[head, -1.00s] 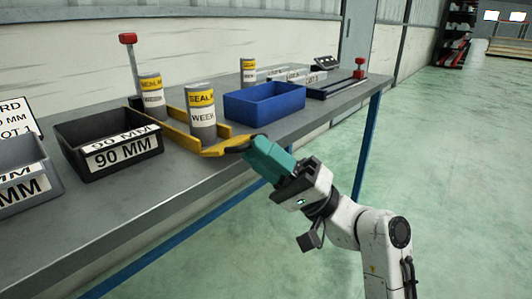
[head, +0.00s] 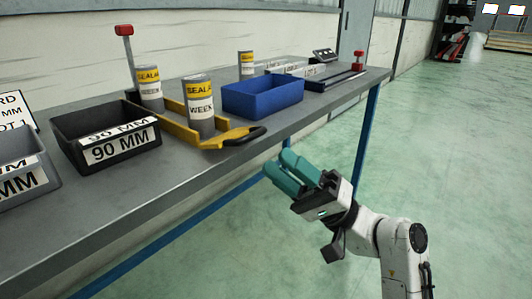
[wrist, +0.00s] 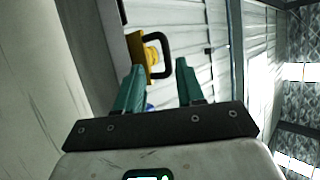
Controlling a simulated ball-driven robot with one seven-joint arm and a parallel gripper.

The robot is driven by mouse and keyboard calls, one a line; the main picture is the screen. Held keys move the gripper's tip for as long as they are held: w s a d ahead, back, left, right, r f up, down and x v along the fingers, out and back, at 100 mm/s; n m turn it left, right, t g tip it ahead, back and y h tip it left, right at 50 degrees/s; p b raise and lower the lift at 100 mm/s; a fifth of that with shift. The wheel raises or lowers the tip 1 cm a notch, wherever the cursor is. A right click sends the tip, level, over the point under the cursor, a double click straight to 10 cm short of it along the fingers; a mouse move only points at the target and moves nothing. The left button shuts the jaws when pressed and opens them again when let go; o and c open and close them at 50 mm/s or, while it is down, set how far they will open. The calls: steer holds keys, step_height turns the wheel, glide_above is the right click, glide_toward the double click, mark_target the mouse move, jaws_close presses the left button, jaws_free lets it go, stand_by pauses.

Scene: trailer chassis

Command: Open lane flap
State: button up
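The lane on the bench has yellow side rails (head: 172,120) with grey, yellow-labelled sealant cans (head: 199,105) standing in it. I cannot tell whether the flap is raised or lowered. My gripper (head: 277,164), with teal fingers, is off the bench edge, below and right of the handle, apart from it. In the wrist view the fingers (wrist: 160,68) are spread and empty, with the handle (wrist: 166,54) beyond them.
A black 90 MM bin (head: 92,148) stands left of the lane and a blue bin (head: 262,101) right of it. A red-topped post (head: 125,52) rises behind. The bench's front edge (head: 205,172) lies left of my gripper. The floor to the right is clear.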

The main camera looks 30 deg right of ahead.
steer(key=v, duration=0.5)
steer(key=shift+s+f, duration=0.1)
steer(key=shift+f, duration=0.05)
stand_by(0.3)
steer(key=s+a+f+n+g+h, duration=0.1)
steer(key=a+f+g+h, duration=0.3)
steer(key=f, duration=0.8)
steer(key=s+a+f+n+g+h, duration=0.1)
steer(key=a+f+g+h, duration=0.3)
steer(key=f, duration=0.8)
steer(key=s+d+f+n+g+h, duration=0.1)
steer(key=s+d+f+g+h, duration=0.2)
steer(key=s+f, duration=0.45)
steer(key=s+d+f+n+g+h, duration=0.1)
steer(key=s+f+g+h, duration=0.2)
steer(key=s+f+h, duration=0.4)
steer(key=s+d+g+h, duration=0.2)
steer(key=s+d, duration=0.1)
steer(key=s, duration=0.3)
step_height(320, 180, up, 34)
steer(key=p, duration=3.3)
steer(key=shift+w+d+f+y, duration=0.15)
steer(key=shift+w+f+y, duration=0.1)
steer(key=shift+w+y, duration=0.05)
